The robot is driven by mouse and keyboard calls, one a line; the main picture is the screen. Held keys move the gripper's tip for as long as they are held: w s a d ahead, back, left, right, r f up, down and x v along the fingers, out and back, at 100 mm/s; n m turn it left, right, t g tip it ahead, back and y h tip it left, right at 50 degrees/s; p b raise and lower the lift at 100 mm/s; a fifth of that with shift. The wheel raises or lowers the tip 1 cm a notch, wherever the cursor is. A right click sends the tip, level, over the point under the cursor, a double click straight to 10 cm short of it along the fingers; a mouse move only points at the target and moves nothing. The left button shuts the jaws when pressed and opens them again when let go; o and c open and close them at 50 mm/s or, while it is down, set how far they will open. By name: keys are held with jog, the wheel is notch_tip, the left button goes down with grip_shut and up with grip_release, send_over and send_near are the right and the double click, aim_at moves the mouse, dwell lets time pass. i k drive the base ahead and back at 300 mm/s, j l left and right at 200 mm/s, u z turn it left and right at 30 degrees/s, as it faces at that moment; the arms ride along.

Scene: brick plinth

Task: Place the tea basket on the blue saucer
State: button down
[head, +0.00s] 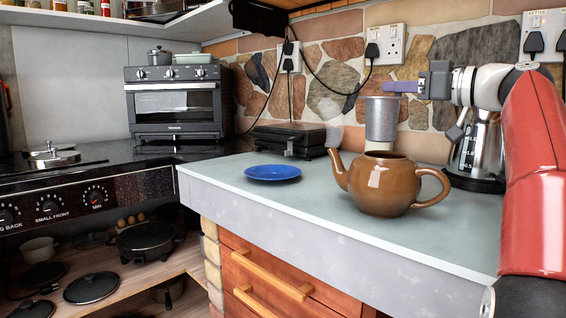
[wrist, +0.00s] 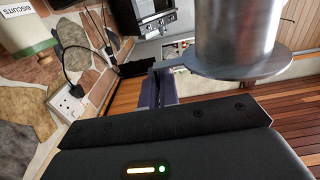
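The tea basket (head: 381,120) is a grey metal cylinder, upright in the head view, held above the brown teapot (head: 388,186). The blue saucer (head: 272,173) lies empty on the counter, left of the teapot.
The pale counter (head: 235,190) is clear around the saucer. A dark flat appliance (head: 290,138) stands behind it, against the stone wall. A metal kettle (head: 478,150) on a black base stands at right. Sockets and cables hang on the wall. A black toaster oven (head: 178,102) stands back left.

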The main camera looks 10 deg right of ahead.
aim_at(278, 177)
jog(key=i+j, duration=0.15)
jog(key=j, duration=0.25)
jog(key=i+j, duration=0.15)
jog(key=j, duration=0.25)
jog(key=i+j+z, duration=0.1)
jog(key=j, duration=0.3)
jog(key=i+j, duration=0.15)
jog(key=j, duration=0.3)
jog(key=i+j, duration=0.15)
jog(key=j, duration=0.25)
jog(key=k+j, duration=0.2)
jog(key=k, duration=0.25)
